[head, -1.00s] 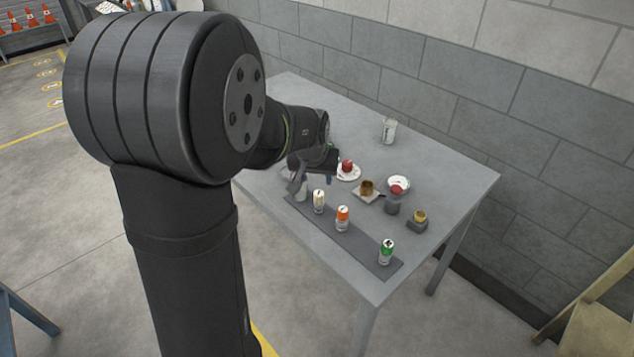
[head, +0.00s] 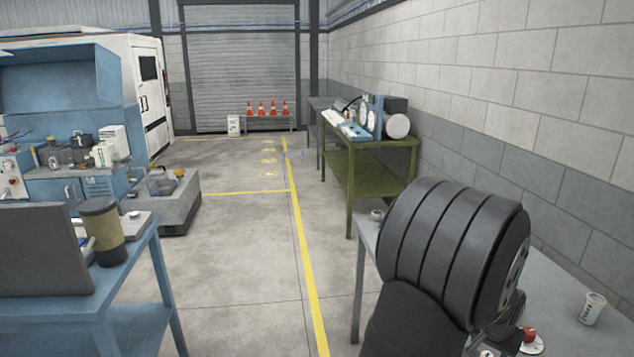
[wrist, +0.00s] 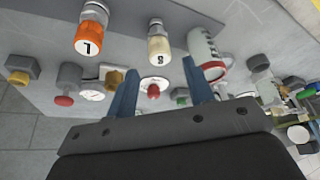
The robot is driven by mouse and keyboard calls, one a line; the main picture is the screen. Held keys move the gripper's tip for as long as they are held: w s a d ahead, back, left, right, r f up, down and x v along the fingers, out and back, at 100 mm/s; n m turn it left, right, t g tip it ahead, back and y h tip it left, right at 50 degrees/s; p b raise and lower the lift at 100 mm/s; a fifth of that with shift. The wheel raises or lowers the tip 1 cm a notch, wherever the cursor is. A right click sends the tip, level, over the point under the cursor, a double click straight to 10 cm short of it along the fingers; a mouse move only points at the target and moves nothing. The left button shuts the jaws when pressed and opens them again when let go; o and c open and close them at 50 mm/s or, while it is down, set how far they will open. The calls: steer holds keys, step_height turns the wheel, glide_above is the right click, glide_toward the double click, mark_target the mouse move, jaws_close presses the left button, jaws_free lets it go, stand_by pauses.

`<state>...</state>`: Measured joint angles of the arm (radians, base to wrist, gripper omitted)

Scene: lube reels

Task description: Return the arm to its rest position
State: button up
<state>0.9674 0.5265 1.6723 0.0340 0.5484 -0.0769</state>
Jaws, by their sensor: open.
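My gripper (wrist: 160,88) is open and empty in the wrist view, its two blue-grey fingers apart. Between and beyond the fingers is a small red object (wrist: 153,92) on a white plate; no finger visibly touches it. An orange-topped bottle marked L (wrist: 90,28) and a cream-topped bottle marked S (wrist: 158,43) appear above the fingers. A white container (wrist: 201,42) is close to the right finger. In the head view my arm's large dark joint covers much of the grey table (head: 564,275) at lower right, and my gripper is mostly hidden behind it.
A white cup (head: 592,309) stands on the grey table near the wall. A green bench (head: 370,155) with equipment is behind it. A blue bench (head: 120,300) with a tan-banded canister (head: 103,232) is at left. Open floor with a yellow line (head: 300,235) lies between.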

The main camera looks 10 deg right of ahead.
mark_target(487, 355)
steer(key=x, duration=0.6)
steer(key=shift+r, duration=0.2)
